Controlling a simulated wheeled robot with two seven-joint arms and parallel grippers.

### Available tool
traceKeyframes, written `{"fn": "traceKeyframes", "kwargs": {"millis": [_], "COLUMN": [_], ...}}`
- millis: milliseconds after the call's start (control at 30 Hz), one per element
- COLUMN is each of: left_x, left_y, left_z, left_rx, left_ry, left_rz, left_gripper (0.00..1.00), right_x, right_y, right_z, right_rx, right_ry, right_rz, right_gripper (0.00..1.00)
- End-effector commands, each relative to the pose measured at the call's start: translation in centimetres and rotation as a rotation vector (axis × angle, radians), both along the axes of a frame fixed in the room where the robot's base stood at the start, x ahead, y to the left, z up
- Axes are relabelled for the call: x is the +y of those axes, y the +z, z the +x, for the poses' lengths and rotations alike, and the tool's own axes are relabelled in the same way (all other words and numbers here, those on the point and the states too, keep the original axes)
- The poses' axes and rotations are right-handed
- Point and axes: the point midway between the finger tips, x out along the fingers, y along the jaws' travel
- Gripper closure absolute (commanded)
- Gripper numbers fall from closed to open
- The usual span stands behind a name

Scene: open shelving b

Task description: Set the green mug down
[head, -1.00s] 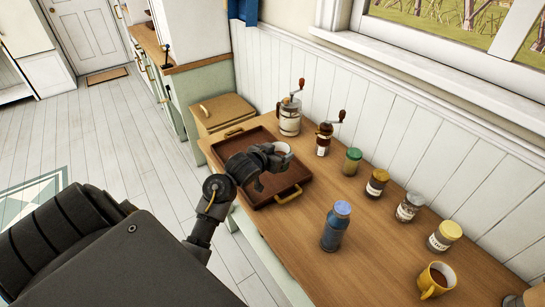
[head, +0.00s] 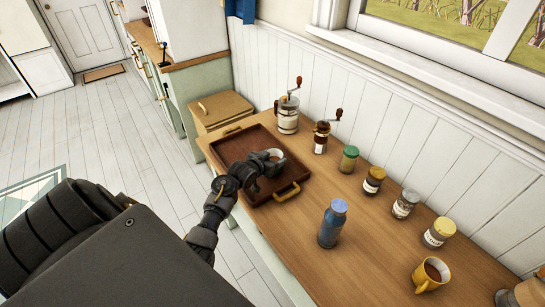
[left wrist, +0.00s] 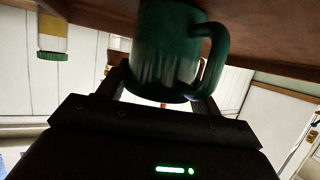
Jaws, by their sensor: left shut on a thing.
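The green mug (left wrist: 168,50) fills the top middle of the left wrist view, which shows the scene upside down. Its handle is on the right side of that picture. My left gripper (left wrist: 165,85) is shut on the mug. In the head view my left gripper (head: 258,167) is over the brown wooden tray (head: 240,138), and the mug's rim (head: 274,154) just shows beyond the fingers. The mug's base is at or very near the tray floor; I cannot tell if it touches. My right gripper is not in view.
A blue bottle (head: 333,223) stands right of the tray. A white grinder (head: 288,116), a dark grinder (head: 321,138) and several jars, one green-lidded (head: 348,159), line the wall side. A yellow mug (head: 430,276) is at the lower right. The tray is otherwise empty.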

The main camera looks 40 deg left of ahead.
Motion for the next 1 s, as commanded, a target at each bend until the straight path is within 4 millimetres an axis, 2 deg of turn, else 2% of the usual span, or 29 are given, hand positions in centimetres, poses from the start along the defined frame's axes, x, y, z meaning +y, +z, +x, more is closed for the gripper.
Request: {"fn": "traceKeyframes", "kwargs": {"millis": [333,367,500,867,1000], "left_x": [0.0,0.0,-0.1,0.0,-0.1], "left_y": [-0.4,-0.4,-0.3,0.2,0.6], "left_z": [0.0,0.0,0.0,-0.1,-1.8], "left_rx": [-0.001,0.0,0.001,-0.001,0.0], "left_ry": [0.0,-0.001,-0.001,-0.001,-0.001], "left_rz": [0.0,0.0,0.0,0.0,0.002], "left_gripper": [0.66,0.33,0.14,0.13,0.13], "right_x": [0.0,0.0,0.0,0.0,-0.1], "right_y": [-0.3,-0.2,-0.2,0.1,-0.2], "right_z": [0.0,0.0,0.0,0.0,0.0], "right_rx": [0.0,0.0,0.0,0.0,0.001], "right_ry": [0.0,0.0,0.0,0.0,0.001], "right_rz": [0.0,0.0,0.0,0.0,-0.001], "right_gripper": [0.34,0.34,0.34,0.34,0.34]}}
